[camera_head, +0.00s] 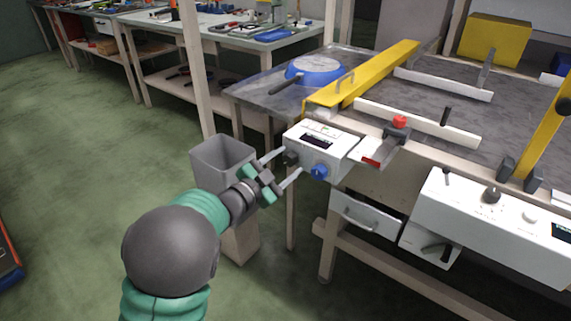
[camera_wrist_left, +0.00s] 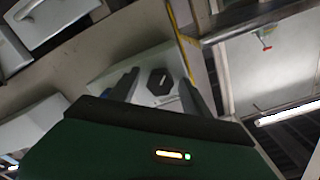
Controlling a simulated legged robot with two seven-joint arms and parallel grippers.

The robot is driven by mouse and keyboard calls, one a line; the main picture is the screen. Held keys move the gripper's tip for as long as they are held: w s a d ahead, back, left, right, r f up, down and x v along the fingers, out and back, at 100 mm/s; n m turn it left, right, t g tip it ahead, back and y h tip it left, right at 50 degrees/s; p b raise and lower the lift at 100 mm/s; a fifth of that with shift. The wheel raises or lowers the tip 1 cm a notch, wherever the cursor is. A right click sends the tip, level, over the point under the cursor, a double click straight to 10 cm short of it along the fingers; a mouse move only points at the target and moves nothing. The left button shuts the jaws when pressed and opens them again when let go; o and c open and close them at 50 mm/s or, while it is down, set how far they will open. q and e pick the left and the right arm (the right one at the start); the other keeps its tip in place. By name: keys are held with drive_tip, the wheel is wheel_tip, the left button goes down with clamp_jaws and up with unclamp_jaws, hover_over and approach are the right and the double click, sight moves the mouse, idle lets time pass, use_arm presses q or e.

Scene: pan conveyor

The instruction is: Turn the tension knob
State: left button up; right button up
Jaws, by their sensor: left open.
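A white control box (camera_head: 330,140) with a dark display is mounted at the near left corner of the work table. Its front has a dark knob (camera_head: 291,158) on the left and a blue knob (camera_head: 320,172) to the right. My left gripper (camera_head: 291,160) is open, one finger on either side of the dark knob. In the left wrist view the dark faceted knob (camera_wrist_left: 161,82) with a pale mark line shows between the two fingers; I cannot tell whether they touch it. No label tells me which knob is for tension. My right gripper is not in view.
A grey bin (camera_head: 222,156) stands left of the box, close to my arm. A blue pan (camera_head: 315,70) and a yellow bar (camera_head: 370,75) are on the table (camera_head: 440,110). A red-topped clamp (camera_head: 399,123) and a white control panel (camera_head: 470,215) are to the right.

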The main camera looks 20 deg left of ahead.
use_arm(q)
drive_tip(key=shift+s+a+r, duration=0.1)
drive_tip(key=shift+s+a, duration=0.05)
drive_tip(key=shift+s, duration=0.15)
drive_tip(key=p+v, duration=0.4)
drive_tip(key=v, duration=1.2)
drive_tip(key=shift+p, duration=0.35)
